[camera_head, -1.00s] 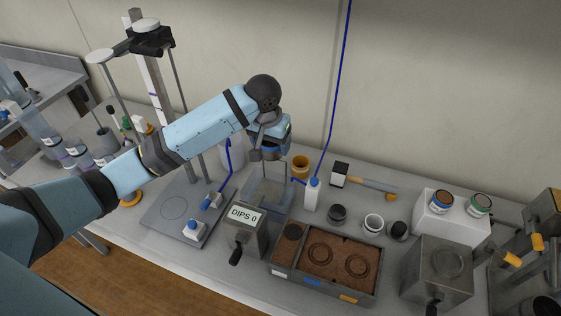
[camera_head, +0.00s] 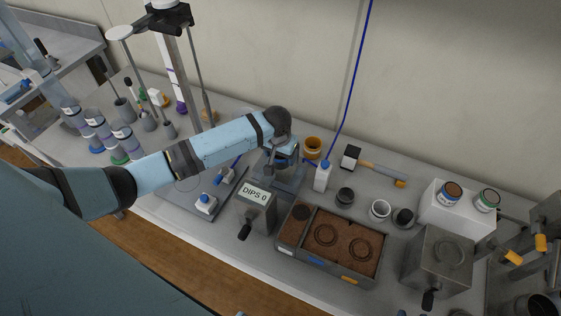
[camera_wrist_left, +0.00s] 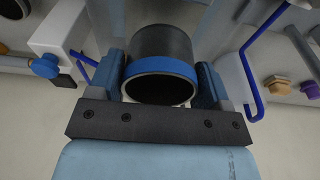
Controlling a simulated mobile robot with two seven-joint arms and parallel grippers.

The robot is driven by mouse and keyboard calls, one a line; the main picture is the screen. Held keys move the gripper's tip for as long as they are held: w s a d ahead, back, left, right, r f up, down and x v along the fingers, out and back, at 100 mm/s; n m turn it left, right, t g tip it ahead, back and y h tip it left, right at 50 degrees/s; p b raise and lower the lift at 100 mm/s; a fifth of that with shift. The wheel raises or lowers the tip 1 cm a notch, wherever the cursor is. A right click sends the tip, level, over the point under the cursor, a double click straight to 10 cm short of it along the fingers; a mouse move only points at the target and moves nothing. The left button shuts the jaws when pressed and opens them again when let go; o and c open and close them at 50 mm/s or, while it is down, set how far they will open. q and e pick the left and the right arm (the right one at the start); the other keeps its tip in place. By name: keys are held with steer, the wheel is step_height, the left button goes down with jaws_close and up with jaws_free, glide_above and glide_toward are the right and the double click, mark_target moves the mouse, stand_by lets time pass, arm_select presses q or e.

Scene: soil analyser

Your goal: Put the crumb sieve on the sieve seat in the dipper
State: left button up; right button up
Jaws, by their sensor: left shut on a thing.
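My left gripper (camera_head: 282,160) is shut on a dark round cup with a blue band, which I take to be the crumb sieve. In the left wrist view the sieve (camera_wrist_left: 162,52) sits between the two fingers, its open end facing the camera. In the head view the wrist and fingers mostly hide it. The gripper is low over the grey-blue tank (camera_head: 293,187) behind the metal box with the "DIPS 0" sign (camera_head: 255,194), which I take to be the dipper. The sieve seat is hidden, and I cannot tell whether the sieve touches it. My right gripper is not in view.
A white bottle (camera_head: 322,177) and an orange cup (camera_head: 312,147) stand close to the tank's right. A soil tray (camera_head: 322,267) lies right of the sign box. Small cups (camera_head: 380,210) stand behind it. A tall stand (camera_head: 172,60) rises at the left.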

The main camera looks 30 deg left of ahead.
mark_target(280, 162)
arm_select(q)
step_height(280, 162, down, 4)
steer(key=shift+r, duration=0.25)
steer(key=shift+f, duration=0.35)
steer(key=shift+f, duration=0.1)
steer(key=o, duration=1.2)
steer(key=r, duration=0.4)
steer(key=s+r, duration=0.1)
steer(key=r, duration=0.7)
steer(key=shift+s, duration=0.4)
